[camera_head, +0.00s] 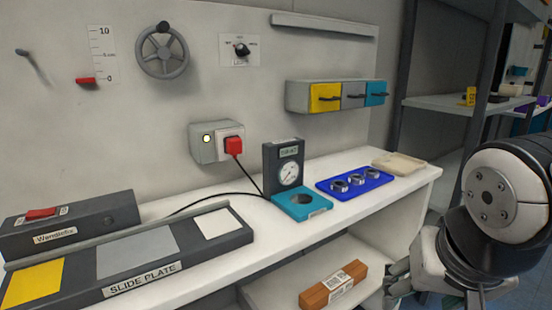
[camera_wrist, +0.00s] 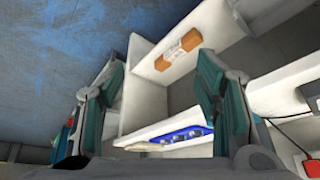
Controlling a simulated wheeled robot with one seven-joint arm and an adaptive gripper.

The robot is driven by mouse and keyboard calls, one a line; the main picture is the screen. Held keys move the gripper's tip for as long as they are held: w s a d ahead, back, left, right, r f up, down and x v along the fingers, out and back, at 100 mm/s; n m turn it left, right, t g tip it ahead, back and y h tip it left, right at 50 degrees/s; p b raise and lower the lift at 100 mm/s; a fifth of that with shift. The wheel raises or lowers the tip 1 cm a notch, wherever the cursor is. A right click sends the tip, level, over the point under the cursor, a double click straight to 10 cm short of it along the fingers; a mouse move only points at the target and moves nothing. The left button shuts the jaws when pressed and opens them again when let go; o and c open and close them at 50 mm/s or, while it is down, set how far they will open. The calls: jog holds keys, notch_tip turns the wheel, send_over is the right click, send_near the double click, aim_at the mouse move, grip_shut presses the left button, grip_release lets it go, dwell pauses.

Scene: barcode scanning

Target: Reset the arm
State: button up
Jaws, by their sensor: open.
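My gripper (camera_head: 396,282) is at the lower right of the head view, in front of the workbench's right end. In the wrist view its two teal-padded fingers (camera_wrist: 160,90) stand wide apart with nothing between them touching the pads. The gripper is open and empty. Beyond the fingers, the wrist view shows the bench and its lower shelf. A brown block with a white label (camera_head: 333,285) lies on the lower shelf, left of my gripper in the head view; it also shows in the wrist view (camera_wrist: 178,49). My gripper is apart from it.
The benchtop (camera_head: 270,245) bears a blue tray (camera_head: 368,190) with metal rings, a gauge device (camera_head: 284,168) with a teal base, and a slide plate unit (camera_head: 140,262). A red plug (camera_head: 233,146) trails a black cable. A shelf rack (camera_head: 455,107) stands behind at right.

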jog(key=s+f+n+g+y, duration=0.1)
jog(key=s+n+g, duration=0.25)
jog(key=s, duration=1.05)
notch_tip(320, 180, up, 18)
jog(key=t+p, duration=0.3)
jog(key=p, duration=1.4)
jog(key=shift+w+r, duration=0.25)
jog(key=shift+w, duration=0.05)
